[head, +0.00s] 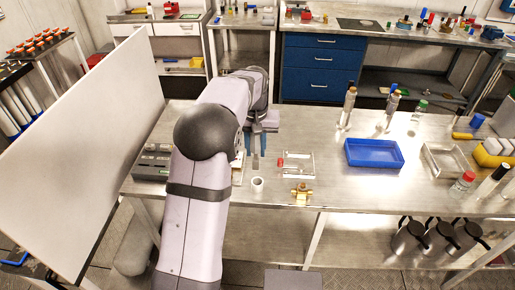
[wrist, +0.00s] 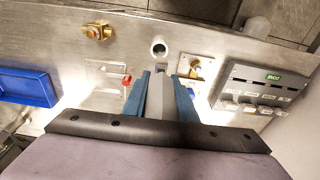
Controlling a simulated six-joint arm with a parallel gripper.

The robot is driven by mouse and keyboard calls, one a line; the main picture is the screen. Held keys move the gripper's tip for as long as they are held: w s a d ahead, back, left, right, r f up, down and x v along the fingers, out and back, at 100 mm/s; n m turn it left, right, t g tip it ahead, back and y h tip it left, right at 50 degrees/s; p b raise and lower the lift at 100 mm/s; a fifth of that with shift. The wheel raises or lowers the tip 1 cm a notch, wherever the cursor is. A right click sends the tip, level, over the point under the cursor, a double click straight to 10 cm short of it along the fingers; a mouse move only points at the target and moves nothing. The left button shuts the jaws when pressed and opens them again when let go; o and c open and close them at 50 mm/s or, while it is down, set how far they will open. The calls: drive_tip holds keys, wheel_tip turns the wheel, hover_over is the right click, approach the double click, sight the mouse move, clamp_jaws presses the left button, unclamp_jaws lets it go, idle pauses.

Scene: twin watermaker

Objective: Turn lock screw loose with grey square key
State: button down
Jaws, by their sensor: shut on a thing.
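My gripper (wrist: 160,92) is shut on a grey block-like piece (wrist: 158,98), which appears to be the grey square key, between its two blue fingers. In the head view my gripper (head: 257,160) points down over the metal bench, behind the white cup. A small light plate with a brass-coloured fitting (wrist: 195,70) lies just right of the fingertips in the wrist view. In the head view my arm mostly hides this plate. The lock screw is too small to make out for certain. The key's tip and whether it touches anything cannot be told.
A white cup (head: 258,183) and a brass valve (head: 301,193) stand near the bench's front edge. A pale frame with a red part (head: 296,163) is right of my gripper. A grey panel box (wrist: 262,92) and a blue tray (head: 374,153) stand farther off.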

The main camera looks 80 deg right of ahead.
drive_tip(key=w+d+f+m+g+y+p, duration=0.1)
drive_tip(key=w+m+p, duration=0.7)
drive_tip(key=m, duration=1)
drive_tip(key=shift+w+d+f, duration=0.25)
drive_tip(key=shift+w+d, duration=0.65)
drive_tip(key=shift+w, duration=0.15)
drive_tip(key=shift+f, duration=0.15)
drive_tip(key=shift+f+b, duration=1.05)
drive_tip(key=shift+f, duration=0.7)
